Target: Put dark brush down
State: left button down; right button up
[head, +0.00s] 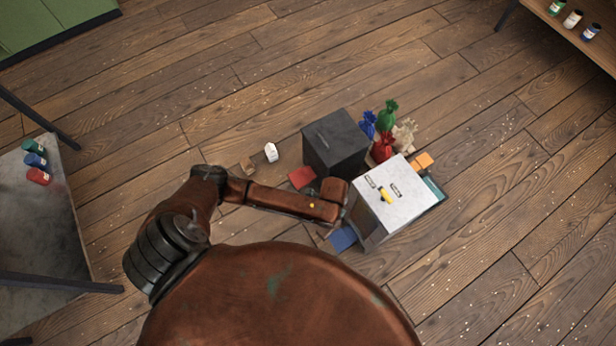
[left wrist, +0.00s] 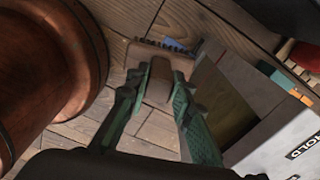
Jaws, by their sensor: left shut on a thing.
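In the left wrist view, the green fingers of my left gripper (left wrist: 160,82) are shut on the dark brush (left wrist: 153,52). The brush has a brown body, with a row of dark bristles along its top edge in that view. It is beside a pale box (left wrist: 262,145) that bears a label reading "HOLD". In the head view my left arm reaches to the left side of the white-topped box (head: 399,203), and the gripper and brush are largely hidden below the arm. I cannot tell whether the brush touches the floor. My right gripper is in neither view.
A dark box (head: 335,143) stands behind my arm's end, with several tied sacks (head: 383,146) to its right. A red flat piece (head: 301,177), a blue one (head: 343,238) and a white item (head: 271,152) lie nearby.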

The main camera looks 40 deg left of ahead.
pick_arm(q)
notch_tip(320, 180, down, 18)
jog(key=a+m+b, duration=0.1)
jog(key=m+b, duration=0.6)
jog(key=m, duration=0.5)
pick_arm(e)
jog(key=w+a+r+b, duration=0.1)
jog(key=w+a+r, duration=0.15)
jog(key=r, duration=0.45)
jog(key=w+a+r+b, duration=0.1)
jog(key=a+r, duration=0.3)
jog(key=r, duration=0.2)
pick_arm(q)
jog(key=w+a+f+b, duration=0.7)
jog(key=a+f+b, duration=0.1)
jog(key=a+f, duration=0.4)
jog(key=shift+w+a+f, duration=0.2)
jog(key=shift+a+f, duration=0.05)
jog(key=shift+f, duration=0.35)
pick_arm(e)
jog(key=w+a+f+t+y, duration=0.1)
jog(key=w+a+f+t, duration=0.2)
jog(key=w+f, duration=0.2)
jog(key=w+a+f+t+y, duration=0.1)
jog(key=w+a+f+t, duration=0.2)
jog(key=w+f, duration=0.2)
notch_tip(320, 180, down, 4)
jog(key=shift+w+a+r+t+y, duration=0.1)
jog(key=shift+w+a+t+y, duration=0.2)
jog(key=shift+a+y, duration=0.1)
